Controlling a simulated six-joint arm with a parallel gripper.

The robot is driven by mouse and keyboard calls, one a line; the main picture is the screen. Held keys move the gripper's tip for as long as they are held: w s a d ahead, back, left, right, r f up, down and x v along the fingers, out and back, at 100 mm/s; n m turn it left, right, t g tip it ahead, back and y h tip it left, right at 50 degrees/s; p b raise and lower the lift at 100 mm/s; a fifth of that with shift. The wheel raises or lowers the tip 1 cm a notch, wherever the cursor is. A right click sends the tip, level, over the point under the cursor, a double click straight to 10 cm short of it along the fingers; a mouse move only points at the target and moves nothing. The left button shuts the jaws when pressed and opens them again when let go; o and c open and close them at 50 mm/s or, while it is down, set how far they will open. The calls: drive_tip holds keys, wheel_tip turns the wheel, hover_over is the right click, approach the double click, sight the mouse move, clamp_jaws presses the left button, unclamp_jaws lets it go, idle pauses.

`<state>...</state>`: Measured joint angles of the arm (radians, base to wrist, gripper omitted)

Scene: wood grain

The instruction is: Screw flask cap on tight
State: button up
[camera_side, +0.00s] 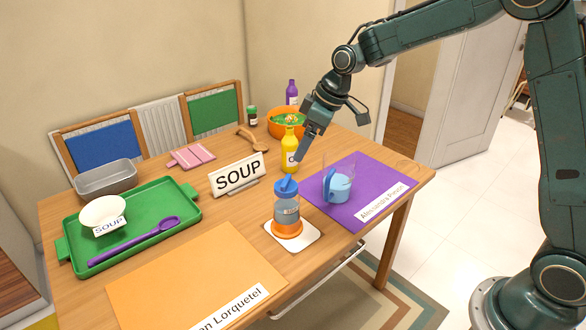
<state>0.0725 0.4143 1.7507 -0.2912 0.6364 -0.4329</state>
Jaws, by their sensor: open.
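The flask (288,222) stands upright on a white square mat (306,243) near the table's front right. It has a clear, bluish body and an orange base. Its blue cap (286,188) sits on top; I cannot tell how tight it is. My gripper (304,152) is open and empty, above and a little right of the cap, apart from it. Its fingers point down near the yellow bottle (290,158), which they partly overlap in this view.
A clear cup with a blue item (338,187) stands on a purple placemat (372,172) right of the flask. A SOUP sign (238,175) stands behind left. A green tray (150,245) holds a white bowl (103,212) and purple spoon (135,241).

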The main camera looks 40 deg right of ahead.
sight(286, 179)
drive_tip(key=shift+f, duration=0.1)
drive_tip(key=shift+x, duration=6.75)
drive_tip(key=shift+d, duration=0.1)
drive_tip(key=c, duration=1.2)
drive_tip(key=m, duration=0.2)
drive_tip(key=m+h, duration=0.1)
drive_tip(key=m, duration=0.1)
drive_tip(key=shift+t+h, duration=0.3)
drive_tip(key=shift+m+h, duration=0.3)
drive_tip(key=shift+m, duration=0.6)
drive_tip(key=m+h, duration=0.1)
drive_tip(key=m, duration=0.1)
drive_tip(key=shift+m, duration=0.4)
drive_tip(key=shift+m+h, duration=0.6)
drive_tip(key=shift+m, duration=0.9)
